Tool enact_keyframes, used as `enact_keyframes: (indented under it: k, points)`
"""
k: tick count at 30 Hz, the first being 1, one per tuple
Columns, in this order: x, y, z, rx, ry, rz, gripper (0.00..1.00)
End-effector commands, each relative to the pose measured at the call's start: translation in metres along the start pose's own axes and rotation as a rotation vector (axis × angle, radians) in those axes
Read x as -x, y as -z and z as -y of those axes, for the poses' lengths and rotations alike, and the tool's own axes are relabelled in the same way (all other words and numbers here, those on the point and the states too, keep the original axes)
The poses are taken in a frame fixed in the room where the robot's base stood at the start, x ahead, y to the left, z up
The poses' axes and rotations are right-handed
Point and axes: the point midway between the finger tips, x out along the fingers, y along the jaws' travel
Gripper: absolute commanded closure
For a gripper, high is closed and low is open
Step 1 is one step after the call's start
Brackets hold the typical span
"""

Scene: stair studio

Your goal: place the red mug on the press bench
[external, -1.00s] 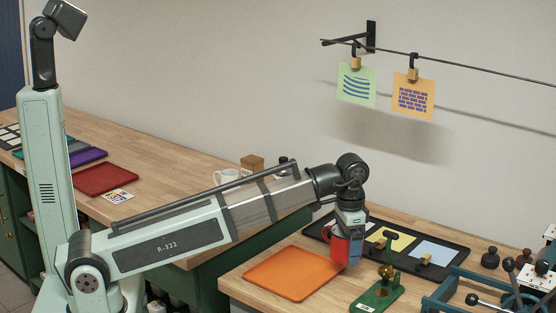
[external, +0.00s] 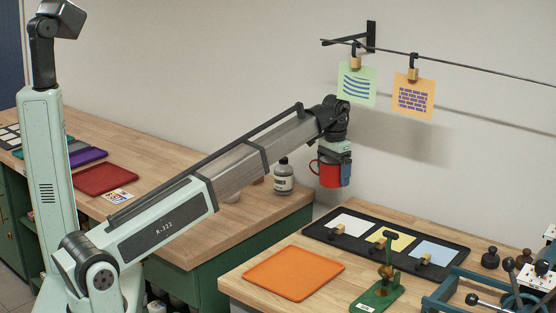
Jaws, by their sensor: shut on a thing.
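My gripper (external: 341,168) is shut on the red mug (external: 328,175). It holds the mug in the air, roughly upright, with the handle to the left. Part of the mug's right side is hidden behind a blue finger. The right-hand wooden bench (external: 236,284), which appears to be the press bench, lies lower in the picture. The mug is clear of its top.
On the right-hand bench are an orange mat (external: 293,273), a black tray with coloured cards (external: 385,237), a green tool (external: 378,290) and a blue press frame (external: 462,285). A bottle (external: 283,177) stands on the left bench (external: 160,205). Cards (external: 413,97) hang from a wire.

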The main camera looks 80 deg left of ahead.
Motion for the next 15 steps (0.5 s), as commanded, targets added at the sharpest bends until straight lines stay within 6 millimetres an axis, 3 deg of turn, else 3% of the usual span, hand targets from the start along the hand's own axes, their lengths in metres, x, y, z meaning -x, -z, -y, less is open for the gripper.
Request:
enact_keyframes:
  k: [1,6,15]
  points:
    - [0.004,0.011,0.022,0.024,0.0,0.0,0.42]
    - [0.01,0.031,0.089,0.094,0.0,0.0,0.42]
    - [0.019,0.046,0.213,0.224,0.0,0.0,0.42]
